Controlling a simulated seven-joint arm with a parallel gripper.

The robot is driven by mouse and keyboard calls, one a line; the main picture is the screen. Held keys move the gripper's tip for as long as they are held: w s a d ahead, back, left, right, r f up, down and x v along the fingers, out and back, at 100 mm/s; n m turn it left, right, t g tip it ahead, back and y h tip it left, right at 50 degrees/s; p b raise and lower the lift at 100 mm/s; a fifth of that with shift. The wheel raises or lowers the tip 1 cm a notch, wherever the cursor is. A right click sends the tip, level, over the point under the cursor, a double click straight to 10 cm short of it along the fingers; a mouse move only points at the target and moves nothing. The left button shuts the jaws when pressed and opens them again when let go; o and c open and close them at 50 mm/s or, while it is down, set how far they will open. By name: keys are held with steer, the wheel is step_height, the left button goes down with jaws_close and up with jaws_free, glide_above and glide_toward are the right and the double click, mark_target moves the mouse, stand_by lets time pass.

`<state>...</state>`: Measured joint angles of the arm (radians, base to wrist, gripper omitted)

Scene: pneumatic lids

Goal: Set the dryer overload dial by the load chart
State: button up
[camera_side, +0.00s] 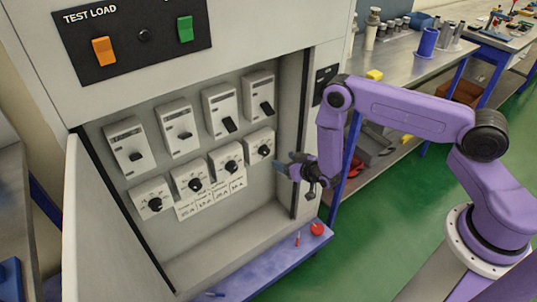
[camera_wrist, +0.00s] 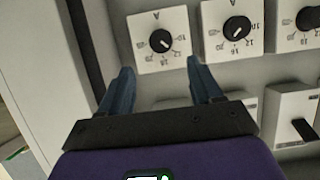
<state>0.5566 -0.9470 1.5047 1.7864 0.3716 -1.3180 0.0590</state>
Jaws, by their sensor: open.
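Several white overload dials with black knobs sit in a row in the cabinet. In the side view they run from the lower left dial (camera_side: 154,204) to the rightmost dial (camera_side: 264,151). A handwritten load chart (camera_side: 210,198) is below the middle dials; its words are too small to read, so I cannot tell which dial is the dryer's. My gripper (camera_side: 283,163) is open and empty, just right of the rightmost dial. In the wrist view, dials appear upside down; one dial (camera_wrist: 160,42) lies ahead between my spread fingers (camera_wrist: 162,78), apart from them.
Several switch units (camera_side: 174,128) sit above the dials. The open cabinet door (camera_side: 105,230) is at left, and the cabinet's right side wall (camera_side: 300,130) is close to my gripper. A test load panel (camera_side: 140,38) is above. A red round item (camera_side: 317,229) lies on the blue ledge below.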

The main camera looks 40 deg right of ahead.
mark_target(266, 153)
steer(key=shift+x, duration=5.5)
steer(key=c, duration=1)
